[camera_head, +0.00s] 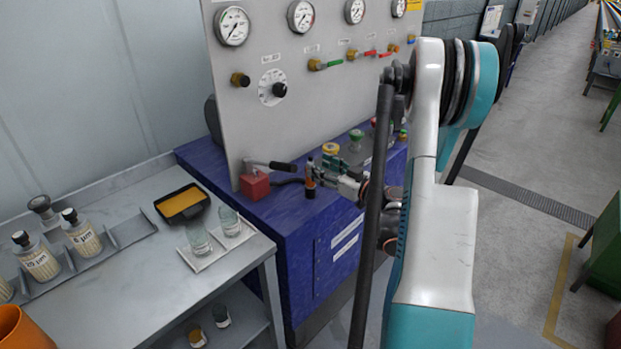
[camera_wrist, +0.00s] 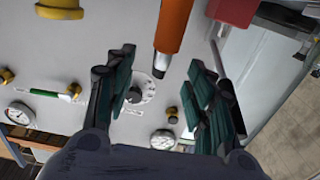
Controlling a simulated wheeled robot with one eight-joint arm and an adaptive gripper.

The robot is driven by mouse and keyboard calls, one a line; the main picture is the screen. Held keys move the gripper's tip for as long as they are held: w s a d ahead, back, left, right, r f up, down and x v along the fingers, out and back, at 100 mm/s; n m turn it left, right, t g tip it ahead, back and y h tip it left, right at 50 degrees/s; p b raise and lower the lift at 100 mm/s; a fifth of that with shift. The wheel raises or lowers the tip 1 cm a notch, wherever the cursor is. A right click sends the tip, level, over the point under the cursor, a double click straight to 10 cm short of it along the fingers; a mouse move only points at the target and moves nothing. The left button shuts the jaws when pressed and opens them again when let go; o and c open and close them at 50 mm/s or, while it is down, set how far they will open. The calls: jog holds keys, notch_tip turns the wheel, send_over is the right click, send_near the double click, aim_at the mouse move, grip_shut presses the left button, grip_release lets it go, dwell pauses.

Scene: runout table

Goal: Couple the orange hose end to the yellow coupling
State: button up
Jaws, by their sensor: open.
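The orange hose end (camera_head: 310,182) stands roughly upright at the front of the blue bench, with dark parts above and below its orange band. In the wrist view the orange hose end (camera_wrist: 174,25) enters from the top and its dark tip lies between the two fingers. My gripper (camera_head: 322,175) is open beside it; in the wrist view the gripper (camera_wrist: 162,58) shows a gap on both sides of the hose end. The yellow coupling (camera_head: 331,149) is on the bench behind my gripper, partly hidden by it. A yellow fitting (camera_wrist: 60,9) at the wrist view's top left looks like this coupling.
A red block (camera_head: 254,186) with a black-handled lever stands left of the hose end. A green fitting (camera_head: 356,136) and a red one are farther along the bench. The gauge panel (camera_head: 290,110) rises close behind. A side table (camera_head: 130,290) with bottles and a tray is at left.

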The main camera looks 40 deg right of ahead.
aim_at(310, 160)
jog(key=w, duration=0.1)
jog(key=w+b, duration=0.1)
jog(key=w, duration=0.3)
jog(key=shift+a+b, duration=0.3)
jog(key=shift+s, duration=0.1)
grip_shut()
